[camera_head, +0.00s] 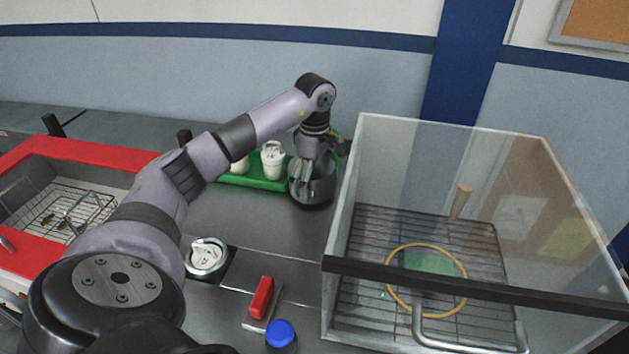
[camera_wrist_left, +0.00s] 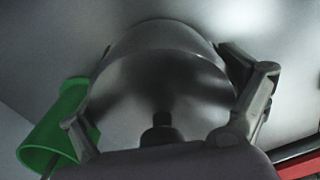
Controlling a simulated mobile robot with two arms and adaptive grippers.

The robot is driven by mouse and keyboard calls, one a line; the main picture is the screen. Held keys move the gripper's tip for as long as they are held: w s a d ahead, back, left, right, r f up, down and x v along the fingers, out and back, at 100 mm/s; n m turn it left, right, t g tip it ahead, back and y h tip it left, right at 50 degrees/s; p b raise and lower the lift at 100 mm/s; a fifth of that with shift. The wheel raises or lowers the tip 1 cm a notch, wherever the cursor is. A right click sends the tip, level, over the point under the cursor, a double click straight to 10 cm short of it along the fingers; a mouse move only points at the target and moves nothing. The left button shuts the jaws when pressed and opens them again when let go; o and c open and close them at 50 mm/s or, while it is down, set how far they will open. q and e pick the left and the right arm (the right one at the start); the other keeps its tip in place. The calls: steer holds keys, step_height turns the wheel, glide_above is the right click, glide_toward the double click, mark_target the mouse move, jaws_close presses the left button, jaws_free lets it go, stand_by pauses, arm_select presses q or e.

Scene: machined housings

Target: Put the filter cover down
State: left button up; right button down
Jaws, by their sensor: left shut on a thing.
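The filter cover (camera_head: 312,193) is a dark, shiny metal dome. It is at the back of the counter, between the green tray and the clear box. My left gripper (camera_head: 310,166) is above it and shut on it. In the left wrist view the dome (camera_wrist_left: 160,75) fills the middle, with a gripper finger on each side and a dark knob in front. I cannot tell whether its underside touches the counter. My right gripper is not in view.
A green tray (camera_head: 232,180) with white containers (camera_head: 273,160) stands just left of the cover. A clear-walled box (camera_head: 390,170) with a wire rack stands close on the right. A red-rimmed sink (camera_head: 100,152) is at left. A white round part (camera_head: 207,253), red block (camera_head: 262,297) and blue cap (camera_head: 280,333) are in front.

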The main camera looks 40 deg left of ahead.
arm_select(q)
steer(key=shift+a+f, duration=0.1)
steer(key=shift+f, duration=0.55)
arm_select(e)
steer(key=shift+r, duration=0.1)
arm_select(q)
steer(key=shift+f, duration=0.1)
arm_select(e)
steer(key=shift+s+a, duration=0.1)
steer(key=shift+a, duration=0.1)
arm_select(q)
steer(key=o, duration=1)
steer(key=shift+c, duration=0.2)
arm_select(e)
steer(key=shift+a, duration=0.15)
